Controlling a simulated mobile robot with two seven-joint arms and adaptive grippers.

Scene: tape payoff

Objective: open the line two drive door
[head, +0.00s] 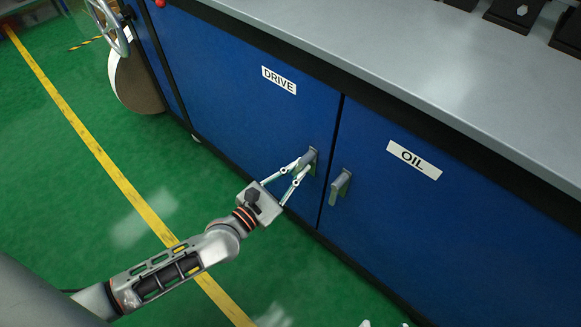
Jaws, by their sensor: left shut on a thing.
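The drive door (235,115) is a blue cabinet door with a white DRIVE label (279,80). It looks flush with the cabinet front. Its grey handle (309,157) is near the door's right edge. My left gripper (305,164) reaches in from the lower left, and its fingers are shut on this handle. The fingers hide part of the handle. Small pale tips at the bottom edge may belong to my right gripper (384,324), but too little shows to tell its state.
The blue oil door (420,225) with its OIL label (414,160) and its own handle (340,187) is just right. A grey worktop (400,60) overhangs both doors. A handwheel (107,25) and a large roll (135,82) stand at upper left. Green floor (60,160) is clear.

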